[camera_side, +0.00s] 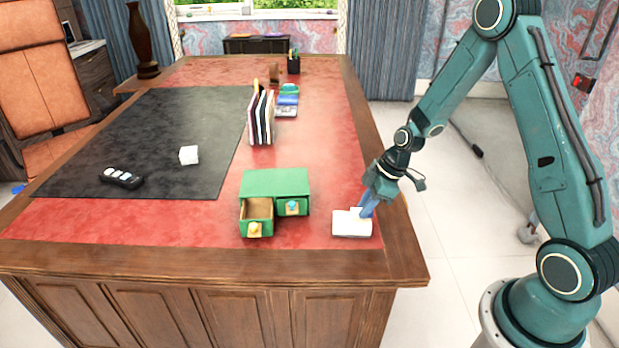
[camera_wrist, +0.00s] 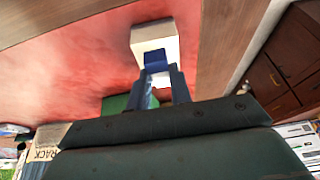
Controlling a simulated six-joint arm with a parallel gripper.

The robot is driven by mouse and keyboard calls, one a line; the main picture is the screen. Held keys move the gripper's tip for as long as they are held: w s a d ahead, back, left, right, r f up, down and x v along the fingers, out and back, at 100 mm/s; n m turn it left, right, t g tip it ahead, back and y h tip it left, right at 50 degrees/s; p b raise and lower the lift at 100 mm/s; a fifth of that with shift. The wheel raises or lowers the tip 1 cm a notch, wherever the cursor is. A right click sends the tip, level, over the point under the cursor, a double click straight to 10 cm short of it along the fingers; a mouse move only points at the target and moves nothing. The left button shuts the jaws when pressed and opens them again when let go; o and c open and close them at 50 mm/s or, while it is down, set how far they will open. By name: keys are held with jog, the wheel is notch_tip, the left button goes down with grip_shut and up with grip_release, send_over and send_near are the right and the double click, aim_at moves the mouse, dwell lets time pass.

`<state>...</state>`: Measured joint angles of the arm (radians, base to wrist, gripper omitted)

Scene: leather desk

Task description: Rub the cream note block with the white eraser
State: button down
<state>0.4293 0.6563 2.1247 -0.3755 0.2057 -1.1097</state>
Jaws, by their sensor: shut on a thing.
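The cream note block (camera_side: 350,229) lies on the red leather near the desk's front right corner. It also shows in the wrist view (camera_wrist: 152,35), just beyond my fingertips. My gripper (camera_side: 366,207) points down at the block's right part, with its blue fingers at the block's top. In the wrist view my gripper (camera_wrist: 163,80) is shut on a small white piece, which I take for the white eraser (camera_wrist: 160,79). A blue patch shows at its far end. The fingers hide most of the eraser, and I cannot tell if it touches the block.
A green drawer box (camera_side: 275,183) with one drawer pulled out stands left of the block. A file rack (camera_side: 261,117) stands further back. A white cube (camera_side: 189,155) and a black remote-like object (camera_side: 121,178) lie on the dark mat (camera_side: 150,125). The desk's right edge is close.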

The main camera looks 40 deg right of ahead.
jog(key=shift+r, duration=3.3)
jog(key=shift+w, duration=0.1)
